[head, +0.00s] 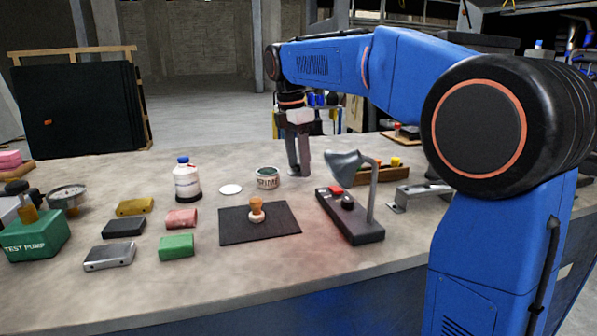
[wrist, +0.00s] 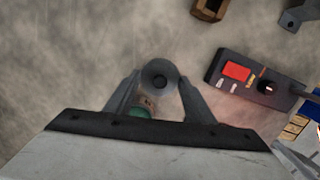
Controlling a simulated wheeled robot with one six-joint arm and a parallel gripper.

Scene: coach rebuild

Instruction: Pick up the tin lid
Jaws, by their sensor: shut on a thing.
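A flat pale disc (head: 230,189), which looks like the tin lid, lies on the bench left of a white tin (head: 267,183) with a dark green top. My gripper (head: 300,172) is just right of the tin, well apart from the disc. In the wrist view, my gripper (wrist: 159,82) is shut on a grey round thing (wrist: 158,68) with a dark centre; I cannot tell what it is. A green patch, probably the tin (wrist: 138,112), shows partly behind the fingers. The pale disc is not visible in the wrist view.
A grey desk lamp (head: 372,205) stands close to the right of my gripper. A wooden tray (head: 370,181) and metal bracket (head: 415,197) are beyond it. A white bottle (head: 187,182) stands left of the disc. A stamp (head: 257,211) sits on a black mat (head: 235,236) in front.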

